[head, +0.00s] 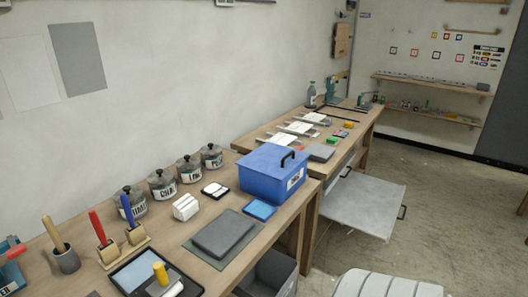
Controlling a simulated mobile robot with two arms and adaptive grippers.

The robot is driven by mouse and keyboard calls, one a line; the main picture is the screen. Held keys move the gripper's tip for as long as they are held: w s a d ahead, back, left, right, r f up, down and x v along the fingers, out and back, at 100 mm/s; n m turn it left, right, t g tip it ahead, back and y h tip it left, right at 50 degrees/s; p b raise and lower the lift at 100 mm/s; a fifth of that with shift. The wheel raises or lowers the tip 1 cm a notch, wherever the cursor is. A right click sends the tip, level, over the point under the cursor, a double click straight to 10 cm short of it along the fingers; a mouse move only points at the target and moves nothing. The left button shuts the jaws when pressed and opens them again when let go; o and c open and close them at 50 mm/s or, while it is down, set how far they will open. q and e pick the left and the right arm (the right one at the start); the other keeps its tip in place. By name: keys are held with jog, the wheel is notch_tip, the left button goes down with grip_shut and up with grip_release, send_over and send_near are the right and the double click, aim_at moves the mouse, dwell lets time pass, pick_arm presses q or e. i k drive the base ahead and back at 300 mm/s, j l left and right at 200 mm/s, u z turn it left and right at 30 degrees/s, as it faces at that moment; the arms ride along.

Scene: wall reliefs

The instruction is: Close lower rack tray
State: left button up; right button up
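A flat grey tray (365,203) is pulled far out from under the back workbench, low above the floor. It has a dark handle (402,212) on its outer right edge. Its inner end lies in shadow under the bench. Another grey front with a small dark handle (346,172) shows higher up, just under the benchtop; the blue box and the bench partly hide this area.
The near workbench (165,235) holds lidded jars, tools and a blue box (272,172). A dark grey bin (270,274) stands below its front edge. The back workbench (345,140) carries several flat pieces. Open floor (450,210) lies right of the tray.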

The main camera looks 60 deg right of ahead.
aim_at(371, 206)
jog(key=z, duration=1.3)
